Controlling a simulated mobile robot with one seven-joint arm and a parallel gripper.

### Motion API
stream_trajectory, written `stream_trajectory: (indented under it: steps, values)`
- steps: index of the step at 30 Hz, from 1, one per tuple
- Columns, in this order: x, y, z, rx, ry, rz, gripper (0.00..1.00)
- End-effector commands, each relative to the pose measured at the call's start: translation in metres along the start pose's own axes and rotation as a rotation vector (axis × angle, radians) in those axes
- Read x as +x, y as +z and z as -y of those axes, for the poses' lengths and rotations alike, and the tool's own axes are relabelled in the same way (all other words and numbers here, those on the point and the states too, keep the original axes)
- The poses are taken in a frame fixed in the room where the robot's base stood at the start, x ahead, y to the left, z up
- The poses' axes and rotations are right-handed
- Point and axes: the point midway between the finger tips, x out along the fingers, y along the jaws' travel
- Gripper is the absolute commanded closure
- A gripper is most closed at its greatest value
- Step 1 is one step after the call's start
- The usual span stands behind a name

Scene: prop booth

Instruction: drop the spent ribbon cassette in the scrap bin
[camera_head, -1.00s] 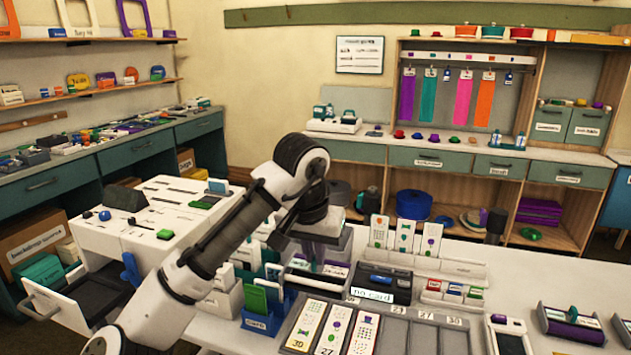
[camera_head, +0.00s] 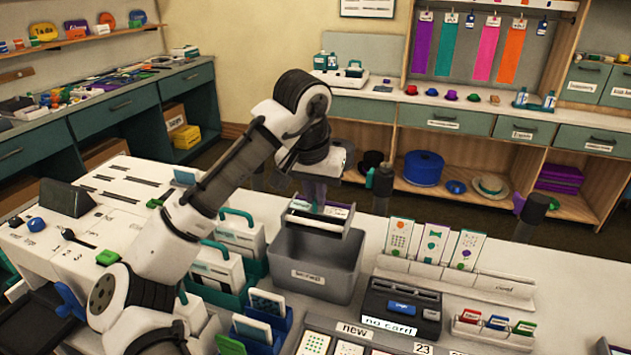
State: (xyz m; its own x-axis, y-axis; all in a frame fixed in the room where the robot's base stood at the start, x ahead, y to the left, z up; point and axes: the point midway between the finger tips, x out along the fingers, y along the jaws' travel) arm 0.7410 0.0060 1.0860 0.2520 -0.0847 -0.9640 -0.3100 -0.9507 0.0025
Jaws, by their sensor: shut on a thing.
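My gripper (camera_head: 319,203) points down and is shut on the spent ribbon cassette (camera_head: 340,212), a dark, flat piece with pale and purple parts. My fingers partly cover it. The cassette is level with the top of a grey open bin (camera_head: 316,268), over its mouth and toward its back. The bin has a white label on its front, too small to read with certainty; it appears to be the scrap bin. I cannot tell whether the cassette touches the rim. The bin's inside is mostly hidden.
White boxes in green holders (camera_head: 217,270) stand close left of the bin. A dark card device (camera_head: 400,305) stands at its right front, with a rack of upright cards (camera_head: 430,245) behind. Blue card holders (camera_head: 262,320) are in front. Some white counter is bare right of the bin.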

Motion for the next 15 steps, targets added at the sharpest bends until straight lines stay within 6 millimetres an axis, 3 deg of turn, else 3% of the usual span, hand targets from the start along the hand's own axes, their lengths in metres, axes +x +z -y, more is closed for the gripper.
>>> stream_trajectory:
  steps: [8,15]
  values:
    - [0.013,0.004,0.0,0.0,0.0,-0.001,1.0]
    - [0.035,0.01,0.001,-0.001,-0.002,-0.001,1.0]
